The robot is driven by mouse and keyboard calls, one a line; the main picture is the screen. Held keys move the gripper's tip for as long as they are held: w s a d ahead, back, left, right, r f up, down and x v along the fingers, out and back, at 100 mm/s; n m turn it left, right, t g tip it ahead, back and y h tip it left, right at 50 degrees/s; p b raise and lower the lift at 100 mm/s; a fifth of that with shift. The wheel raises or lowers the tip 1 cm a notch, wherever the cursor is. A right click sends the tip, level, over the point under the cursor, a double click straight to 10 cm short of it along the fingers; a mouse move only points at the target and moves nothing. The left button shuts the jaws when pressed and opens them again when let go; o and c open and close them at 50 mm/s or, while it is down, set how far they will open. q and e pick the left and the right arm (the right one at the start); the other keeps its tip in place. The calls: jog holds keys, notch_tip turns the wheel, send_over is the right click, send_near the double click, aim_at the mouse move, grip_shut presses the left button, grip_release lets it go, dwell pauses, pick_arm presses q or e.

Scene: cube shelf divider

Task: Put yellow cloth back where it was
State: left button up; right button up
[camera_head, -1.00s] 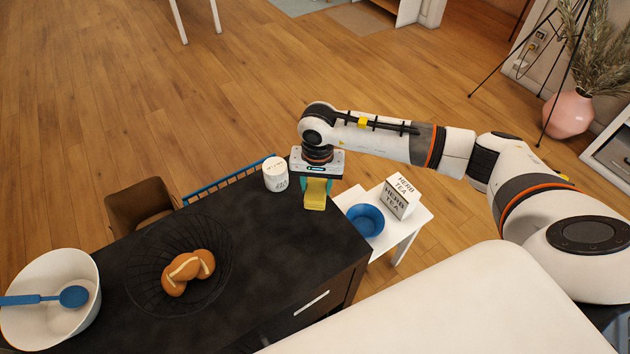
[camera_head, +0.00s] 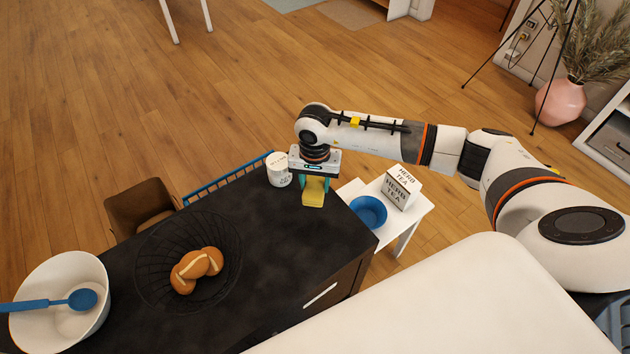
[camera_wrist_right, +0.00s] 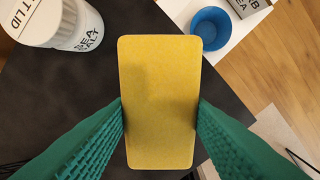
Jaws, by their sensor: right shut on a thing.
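The yellow cloth (camera_head: 315,191) is a flat rectangular piece with rounded corners, held at the right end of the dark counter. It fills the middle of the right wrist view (camera_wrist_right: 159,100). My right gripper (camera_head: 315,183) points down and is shut on the cloth, with a green ribbed finger against each long side. I cannot tell whether the cloth touches the counter top. My left gripper is not in view.
A white salt canister (camera_head: 279,170) stands close left of my right gripper. A wire basket with bread (camera_head: 196,268) and a white bowl (camera_head: 50,330) with a blue spoon are further left. A blue bowl (camera_head: 369,211) and a tea box (camera_head: 402,188) sit on the white side table (camera_head: 409,232).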

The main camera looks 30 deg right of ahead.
notch_tip(320, 180, down, 7)
jog(key=b, duration=0.6)
jog(key=shift+f, duration=0.1)
jog(key=shift+f+b, duration=0.4)
jog(key=shift+b, duration=0.2)
jog(key=o, duration=0.9)
jog(key=o, duration=0.5)
jog(key=shift+o, duration=0.2)
